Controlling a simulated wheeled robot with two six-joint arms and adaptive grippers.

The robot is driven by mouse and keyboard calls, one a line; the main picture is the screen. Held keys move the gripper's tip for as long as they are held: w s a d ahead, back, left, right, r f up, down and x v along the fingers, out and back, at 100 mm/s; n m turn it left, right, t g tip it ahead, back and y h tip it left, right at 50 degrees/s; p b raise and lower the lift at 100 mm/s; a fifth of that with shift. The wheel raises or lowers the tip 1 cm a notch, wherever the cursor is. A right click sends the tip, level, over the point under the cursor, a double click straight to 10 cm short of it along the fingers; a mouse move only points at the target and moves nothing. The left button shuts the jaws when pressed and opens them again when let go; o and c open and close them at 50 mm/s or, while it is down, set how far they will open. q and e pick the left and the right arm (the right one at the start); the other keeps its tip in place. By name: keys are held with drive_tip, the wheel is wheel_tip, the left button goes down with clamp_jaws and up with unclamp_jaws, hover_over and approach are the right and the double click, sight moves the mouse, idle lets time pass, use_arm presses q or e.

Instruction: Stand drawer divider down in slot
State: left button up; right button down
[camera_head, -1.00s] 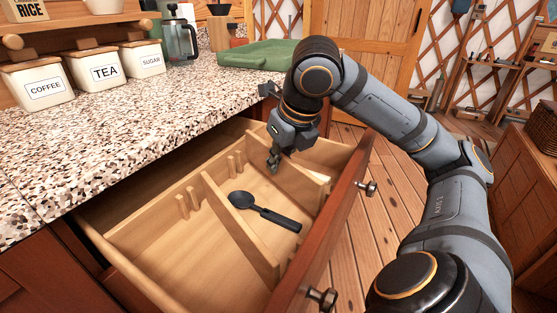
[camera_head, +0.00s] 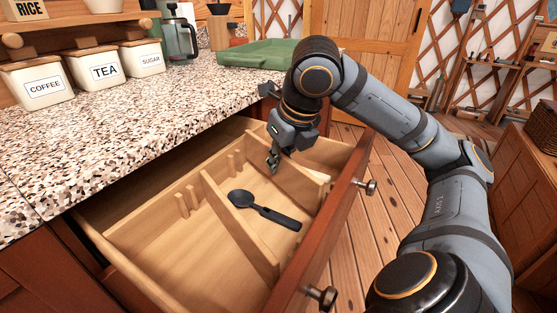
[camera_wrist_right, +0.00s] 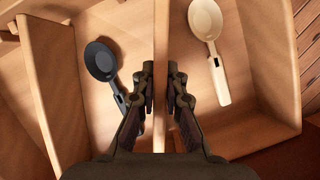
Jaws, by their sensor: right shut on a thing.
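The wooden drawer divider (camera_wrist_right: 161,65) is a thin light board, seen edge-on between the fingers in the right wrist view. My right gripper (camera_wrist_right: 159,88) is shut on it, one finger on each side. In the head view the right gripper (camera_head: 272,163) is inside the open drawer (camera_head: 140,245), and part of the held divider (camera_head: 306,180) shows below it. Paired slot posts (camera_head: 236,163) stand on the drawer's counter-side wall. I cannot tell whether the divider's lower edge sits in a slot or touches the floor. My left gripper is out of view.
A second divider (camera_head: 238,225) stands across the drawer. A dark spoon (camera_head: 262,209) lies between the dividers, and a cream spoon (camera_wrist_right: 208,30) lies on the other side of the held one. The counter (camera_head: 130,120) overhangs the drawer's back.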

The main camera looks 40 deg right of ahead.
idle(0.4)
drive_tip(key=c, duration=1.4)
unclamp_jaws()
